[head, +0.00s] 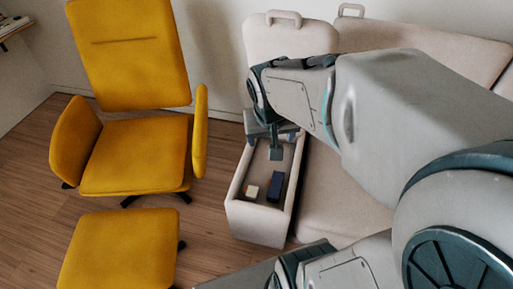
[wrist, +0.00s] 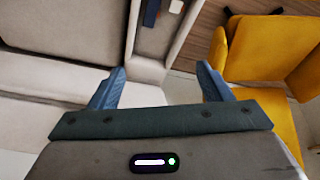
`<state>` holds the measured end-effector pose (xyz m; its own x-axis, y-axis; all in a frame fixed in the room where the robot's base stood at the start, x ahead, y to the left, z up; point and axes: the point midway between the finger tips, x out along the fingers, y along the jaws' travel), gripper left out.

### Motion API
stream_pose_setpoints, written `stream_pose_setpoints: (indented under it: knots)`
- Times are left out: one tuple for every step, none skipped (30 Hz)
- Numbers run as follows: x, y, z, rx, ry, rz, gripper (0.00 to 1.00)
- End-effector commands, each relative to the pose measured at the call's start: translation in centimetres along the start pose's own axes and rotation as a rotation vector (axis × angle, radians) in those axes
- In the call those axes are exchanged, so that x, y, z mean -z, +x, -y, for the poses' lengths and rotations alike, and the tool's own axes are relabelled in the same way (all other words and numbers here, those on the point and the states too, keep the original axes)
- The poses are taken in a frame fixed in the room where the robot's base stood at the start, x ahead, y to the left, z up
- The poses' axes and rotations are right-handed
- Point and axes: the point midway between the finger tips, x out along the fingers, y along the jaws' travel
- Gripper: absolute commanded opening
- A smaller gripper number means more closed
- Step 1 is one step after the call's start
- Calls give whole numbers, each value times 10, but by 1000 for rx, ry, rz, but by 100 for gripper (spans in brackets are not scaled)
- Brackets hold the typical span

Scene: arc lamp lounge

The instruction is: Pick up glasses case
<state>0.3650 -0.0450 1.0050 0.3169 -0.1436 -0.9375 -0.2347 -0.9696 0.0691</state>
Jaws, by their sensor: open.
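A dark blue oblong item (head: 275,187), which looks like the glasses case, lies in the open compartment of the beige sofa armrest (head: 233,205) in the head view. It shows partly at the top edge of the wrist view (wrist: 151,12), cut off by the frame. My gripper (head: 273,147) is above the far part of the compartment, apart from the case. In the wrist view my gripper (wrist: 160,88) has its two blue fingers spread wide with nothing between them.
A small cream item (head: 252,191) with a reddish end lies left of the case, close beside it. The compartment walls surround both. A yellow chair (head: 135,155) and yellow footstool (head: 120,250) stand to the left; sofa seats (head: 340,190) lie right.

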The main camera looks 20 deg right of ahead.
Motion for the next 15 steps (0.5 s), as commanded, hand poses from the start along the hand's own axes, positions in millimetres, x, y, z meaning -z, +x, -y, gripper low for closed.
stream_pose_setpoints:
  knots:
    - [-3, 36, 0, -11, 20, 2, 72]
    - [-2, 48, -1, -18, 32, 2, 72]
    - [0, 64, -2, -25, 47, -1, 72]
    - [1, 76, -3, -31, 58, -2, 72]
    - [2, 89, -4, -36, 68, -3, 72]
    - [3, 105, -5, -42, 83, -6, 72]
    - [4, 117, -5, -47, 94, -6, 72]
    - [5, 130, -6, -51, 104, -8, 72]
    - [6, 146, -7, -56, 119, -9, 72]
    - [6, 159, -8, -60, 130, -10, 72]
    - [7, 171, -9, -63, 140, -13, 72]
    - [8, 189, -10, -67, 156, -13, 72]
    - [8, 202, -10, -69, 165, -14, 72]
    - [9, 214, -11, -71, 176, -17, 72]
    - [9, 232, -12, -74, 191, -17, 72]
